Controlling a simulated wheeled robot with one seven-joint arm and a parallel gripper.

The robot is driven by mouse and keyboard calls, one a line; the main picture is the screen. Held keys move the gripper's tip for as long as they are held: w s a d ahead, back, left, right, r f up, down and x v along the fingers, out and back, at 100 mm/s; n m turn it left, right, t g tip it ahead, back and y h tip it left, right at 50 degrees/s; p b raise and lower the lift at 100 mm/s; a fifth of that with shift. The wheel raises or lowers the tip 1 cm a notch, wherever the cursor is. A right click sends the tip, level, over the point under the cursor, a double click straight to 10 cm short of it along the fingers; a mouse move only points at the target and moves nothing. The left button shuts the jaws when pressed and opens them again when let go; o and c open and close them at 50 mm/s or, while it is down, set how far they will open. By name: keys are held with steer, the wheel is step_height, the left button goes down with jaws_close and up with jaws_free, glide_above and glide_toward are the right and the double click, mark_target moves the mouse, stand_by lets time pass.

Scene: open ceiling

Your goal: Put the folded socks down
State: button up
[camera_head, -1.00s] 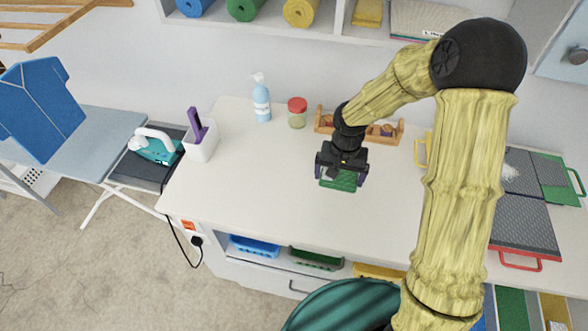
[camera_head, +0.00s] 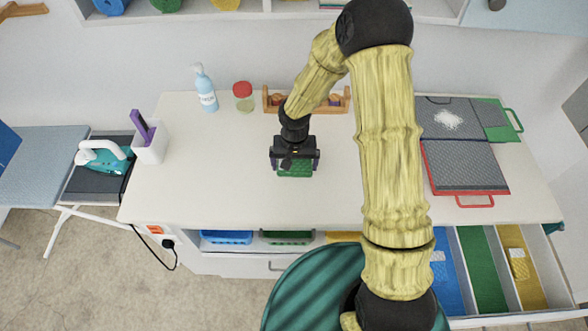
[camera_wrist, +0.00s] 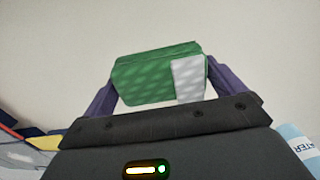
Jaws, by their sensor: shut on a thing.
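The folded socks (camera_head: 295,169) are a small green bundle at my gripper's tips, over the middle of the white table. In the wrist view the folded socks (camera_wrist: 145,77) are green with a paler patterned patch on the right side. My gripper (camera_head: 295,165) is shut on them, with a purple finger on each side. My gripper (camera_wrist: 160,82) also shows in the wrist view. The gap between the socks and the tabletop cannot be judged.
The white table (camera_head: 220,190) is clear around the socks. A spray bottle (camera_head: 205,90), a red-lidded jar (camera_head: 243,97) and a wooden rack (camera_head: 272,100) stand at the back. Dark boards (camera_head: 465,165) lie right. An open drawer (camera_head: 487,268) shows blue, green and yellow compartments.

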mark_target(294, 171)
steer(key=shift+f+p, duration=0.35)
steer(key=shift+f, duration=1.75)
steer(key=shift+f, duration=0.2)
steer(key=o, duration=0.6)
steer(key=shift+r, duration=0.1)
